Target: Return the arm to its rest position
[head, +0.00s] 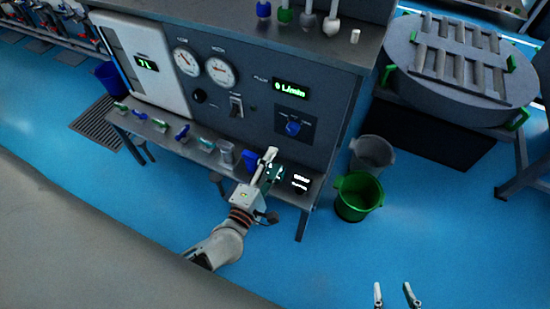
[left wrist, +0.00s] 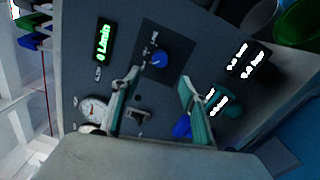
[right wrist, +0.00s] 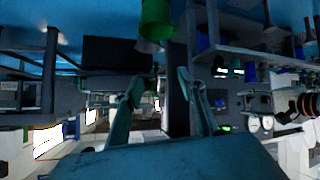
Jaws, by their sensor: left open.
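My left gripper (head: 268,165) is over the right end of the narrow bench shelf in front of the grey test panel (head: 262,68). In the left wrist view its two fingers (left wrist: 160,98) are spread apart with nothing held between them; the panel with its blue knob (left wrist: 159,61) shows beyond. A teal object (left wrist: 228,105) is close to one finger; I cannot tell whether they touch. My right gripper (head: 394,295) is low at the bottom right, over the blue floor. Its fingers (right wrist: 160,95) are apart and empty in the right wrist view.
A green bucket (head: 358,197) and a grey bucket (head: 371,153) stand right of the bench. A round grey tank (head: 440,68) is at upper right. Several small items and a clear cup (head: 226,152) line the shelf. Open blue floor (head: 440,225) lies at lower right.

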